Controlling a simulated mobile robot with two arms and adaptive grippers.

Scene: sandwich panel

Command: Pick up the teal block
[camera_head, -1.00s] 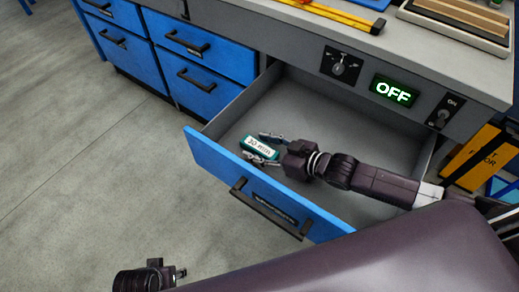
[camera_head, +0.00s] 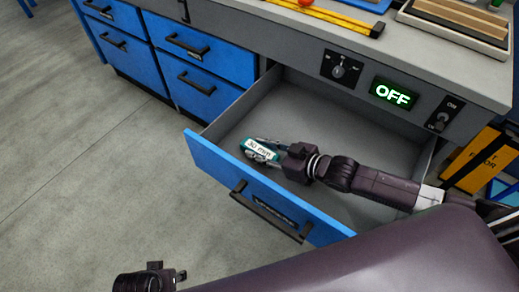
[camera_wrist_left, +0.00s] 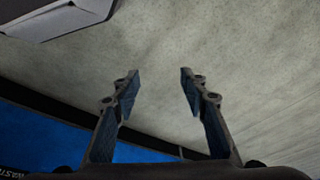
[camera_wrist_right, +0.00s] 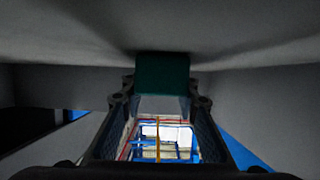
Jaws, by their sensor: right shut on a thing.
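The teal block (camera_head: 259,149) has a white label reading "30 mm" and is inside the open blue drawer (camera_head: 230,178), near its left front corner. My right gripper (camera_head: 262,150) reaches into the drawer from the right and is shut on the block. In the right wrist view the teal block (camera_wrist_right: 162,73) sits between the fingertips. I cannot tell whether it touches the drawer floor. My left gripper (camera_wrist_left: 158,80) is open and empty, with bare floor beyond its fingers; part of it shows at the bottom of the head view (camera_head: 180,275).
The drawer is otherwise empty, with walls around my right arm. The grey worktop (camera_head: 440,55) above holds a yellow ruler (camera_head: 330,17) and a tray (camera_head: 465,20). Its front has an "OFF" display (camera_head: 393,94) and switches. Closed blue drawers (camera_head: 205,65) stand at left.

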